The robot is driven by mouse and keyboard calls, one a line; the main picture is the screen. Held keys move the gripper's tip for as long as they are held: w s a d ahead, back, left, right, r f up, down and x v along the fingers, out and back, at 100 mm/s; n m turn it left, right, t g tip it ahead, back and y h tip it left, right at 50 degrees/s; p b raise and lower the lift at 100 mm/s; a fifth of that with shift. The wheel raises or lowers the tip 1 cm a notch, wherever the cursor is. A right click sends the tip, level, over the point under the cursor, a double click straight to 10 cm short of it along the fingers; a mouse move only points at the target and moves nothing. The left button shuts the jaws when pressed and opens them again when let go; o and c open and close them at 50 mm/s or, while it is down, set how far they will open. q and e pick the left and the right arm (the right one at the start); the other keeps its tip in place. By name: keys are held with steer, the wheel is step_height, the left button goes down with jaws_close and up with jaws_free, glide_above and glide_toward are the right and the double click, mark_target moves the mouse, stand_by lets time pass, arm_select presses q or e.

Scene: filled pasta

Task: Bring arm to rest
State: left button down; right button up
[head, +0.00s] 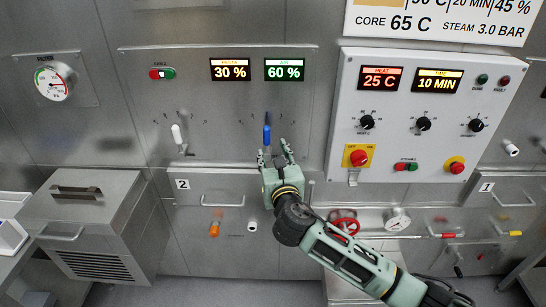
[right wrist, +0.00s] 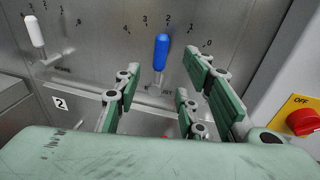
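My right arm (head: 345,252) reaches up from the lower right in the head view. Its green gripper (head: 276,154) is in front of the steel wall panel, just below a blue-handled lever (head: 266,136). In the right wrist view the gripper's fingers (right wrist: 160,92) are spread apart with nothing held between them. The blue lever (right wrist: 160,52) stands upright beyond the fingers, near the mark 2 of its scale. From these views I cannot tell for certain whether any finger touches it. My left gripper is not in view.
A white-handled lever (head: 177,135) is to the left. A control box (head: 424,116) with knobs and a red switch (head: 358,157) juts out at the right. A red valve wheel (head: 344,221) is behind my forearm. A steel bin (head: 92,218) stands at the lower left.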

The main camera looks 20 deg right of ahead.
stand_by(0.4)
